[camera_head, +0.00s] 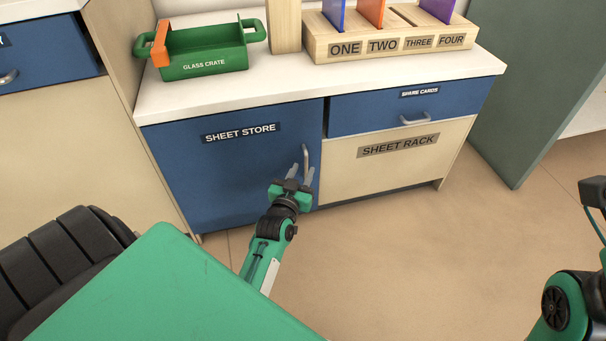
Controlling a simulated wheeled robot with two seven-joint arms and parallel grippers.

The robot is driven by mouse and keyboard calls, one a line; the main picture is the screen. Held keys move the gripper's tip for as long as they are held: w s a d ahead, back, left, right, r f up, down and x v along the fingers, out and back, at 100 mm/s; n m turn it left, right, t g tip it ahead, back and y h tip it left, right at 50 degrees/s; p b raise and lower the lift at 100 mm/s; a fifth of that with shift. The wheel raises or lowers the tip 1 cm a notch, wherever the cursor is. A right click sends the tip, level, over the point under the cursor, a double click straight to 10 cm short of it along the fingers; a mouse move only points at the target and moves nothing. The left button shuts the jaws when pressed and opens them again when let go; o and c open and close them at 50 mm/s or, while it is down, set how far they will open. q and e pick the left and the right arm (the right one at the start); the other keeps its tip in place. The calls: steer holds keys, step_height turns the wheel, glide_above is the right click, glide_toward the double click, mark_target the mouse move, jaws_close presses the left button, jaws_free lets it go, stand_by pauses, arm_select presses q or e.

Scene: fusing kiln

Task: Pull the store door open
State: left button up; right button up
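The store door (225,170) is a blue panel labelled SHEET STORE, and it looks shut in the cabinet front. Its grey vertical handle (305,155) is near the door's right edge. My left gripper (302,170) is at the handle, with its two pale fingers apart, one on each side of the handle's lower part. I cannot tell whether the fingers touch it. My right arm (560,305) shows only in part at the right edge, and its fingers are not seen.
A green glass crate (205,68) and a wooden slotted rack (390,45) stand on the white worktop (300,82). A blue SPARE CARDS drawer (370,112) and a beige SHEET RACK front (385,165) are right of the door. The floor (400,260) in front is clear.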

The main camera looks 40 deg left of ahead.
arm_select(q)
steer(key=shift+w+a, duration=0.2)
steer(key=shift+w, duration=0.45)
steer(key=shift+c, duration=0.4)
jaws_close()
